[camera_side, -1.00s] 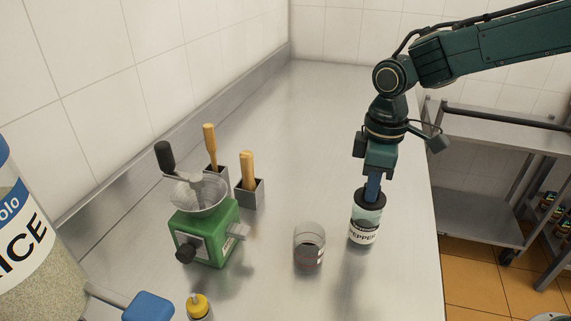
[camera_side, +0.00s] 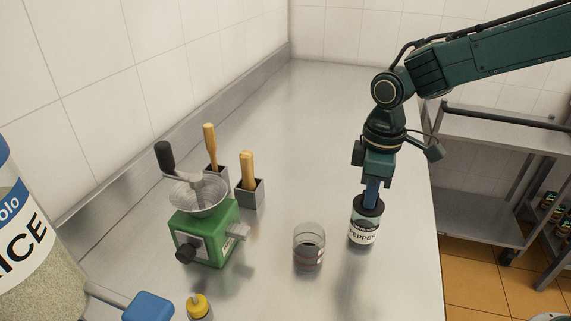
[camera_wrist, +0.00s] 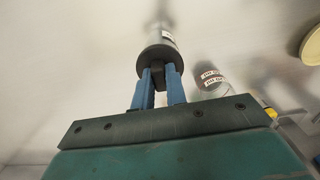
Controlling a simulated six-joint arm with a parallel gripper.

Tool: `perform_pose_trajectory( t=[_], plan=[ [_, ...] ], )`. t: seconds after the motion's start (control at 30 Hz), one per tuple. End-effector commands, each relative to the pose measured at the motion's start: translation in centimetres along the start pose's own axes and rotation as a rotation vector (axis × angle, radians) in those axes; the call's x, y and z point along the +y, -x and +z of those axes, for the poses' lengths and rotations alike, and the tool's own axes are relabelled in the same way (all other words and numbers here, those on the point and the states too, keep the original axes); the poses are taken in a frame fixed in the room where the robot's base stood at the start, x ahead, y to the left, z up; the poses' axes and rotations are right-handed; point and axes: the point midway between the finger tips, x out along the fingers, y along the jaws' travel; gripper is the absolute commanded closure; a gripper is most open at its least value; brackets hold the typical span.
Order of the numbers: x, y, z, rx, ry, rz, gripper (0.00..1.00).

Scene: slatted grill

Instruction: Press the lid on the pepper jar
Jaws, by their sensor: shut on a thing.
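The pepper jar (camera_side: 363,234) stands upright on the steel counter, its label facing the side camera. The dark round lid (camera_side: 368,206) sits at the jar's mouth, roughly level. I cannot tell whether it is fully seated. My gripper (camera_side: 371,193) points down from above, shut on the lid. In the wrist view my gripper's blue fingers (camera_wrist: 159,88) close around the knob of the lid (camera_wrist: 151,55). The jar (camera_wrist: 163,36) shows beyond the lid there, with much of it hidden.
A clear glass jar (camera_side: 309,248) stands just left of the pepper jar. A green grinder (camera_side: 207,236), boxes with wooden-handled tools (camera_side: 249,193), a yellow-capped bottle (camera_side: 197,305) and a large rice jar (camera_side: 30,240) are further left. The counter behind is clear.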

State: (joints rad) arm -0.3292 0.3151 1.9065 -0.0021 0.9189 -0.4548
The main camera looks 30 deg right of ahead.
Motion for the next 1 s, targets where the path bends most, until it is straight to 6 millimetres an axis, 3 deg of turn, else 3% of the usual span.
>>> perform_pose_trajectory(
  t=[0.03,0.07,0.1,0.2,0.67,1.0],
  plan=[
    [0.0,-0.1,0.0,0.0,0.0,0.0,1.0],
    [0.0,-0.1,0.0,0.0,0.0,0.0,0.84],
    [0.0,-0.1,0.0,0.0,0.0,0.0,0.77],
    [0.0,-0.1,0.0,0.0,0.0,0.0,0.61],
    [0.0,0.7,-0.1,0.002,0.0,0.001,0.61],
    [0.1,5.1,-0.1,0.006,0.0,0.003,0.61]
  ],
)
